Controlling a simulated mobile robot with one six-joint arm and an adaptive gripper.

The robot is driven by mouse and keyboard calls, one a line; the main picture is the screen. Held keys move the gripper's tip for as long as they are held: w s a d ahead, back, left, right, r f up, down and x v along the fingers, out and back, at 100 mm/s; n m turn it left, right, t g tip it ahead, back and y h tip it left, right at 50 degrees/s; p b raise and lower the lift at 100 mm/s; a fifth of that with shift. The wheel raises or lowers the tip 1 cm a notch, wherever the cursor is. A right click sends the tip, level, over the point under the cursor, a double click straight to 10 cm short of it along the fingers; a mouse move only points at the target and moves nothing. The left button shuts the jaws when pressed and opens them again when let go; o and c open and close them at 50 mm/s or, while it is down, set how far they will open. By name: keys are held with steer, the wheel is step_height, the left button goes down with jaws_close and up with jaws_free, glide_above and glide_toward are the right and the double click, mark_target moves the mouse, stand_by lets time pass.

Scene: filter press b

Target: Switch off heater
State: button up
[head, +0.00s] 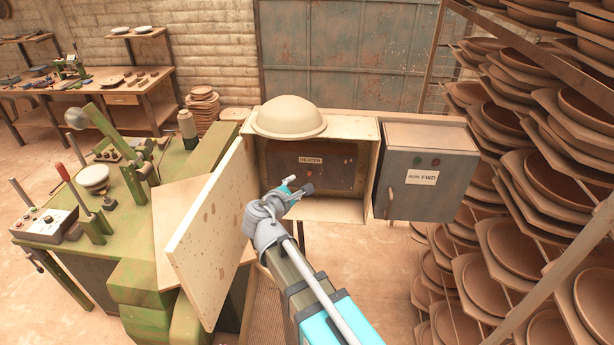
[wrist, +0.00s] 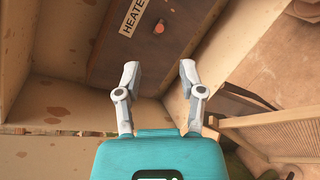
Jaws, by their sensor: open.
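The dark heater panel (head: 300,178) with a white HEATER label (head: 311,160) sits inside an open-fronted, cream-coloured box (head: 368,135). In the wrist view the label (wrist: 134,16) is next to an orange-red button (wrist: 160,27) on the brown panel (wrist: 125,52). The box's spotted door (head: 208,240) stands swung open to the left. My gripper (head: 300,188) is in front of the box opening, near the panel's lower part. In the wrist view my gripper (wrist: 159,70) has its two fingers apart with nothing between them. The button lies ahead of the gap and appears apart from the fingertips.
A grey control box (head: 430,165) marked FWD, with a handle, adjoins on the right. A cream dome (head: 289,115) rests on top of the box. Shelves of plates (head: 560,180) crowd the right side. A green machine (head: 150,285) stands to the left of the door.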

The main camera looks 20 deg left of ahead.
mark_target(309, 173)
steer(key=b+x, duration=0.2)
steer(key=x, duration=0.8)
steer(key=shift+c, duration=0.3)
jaws_close()
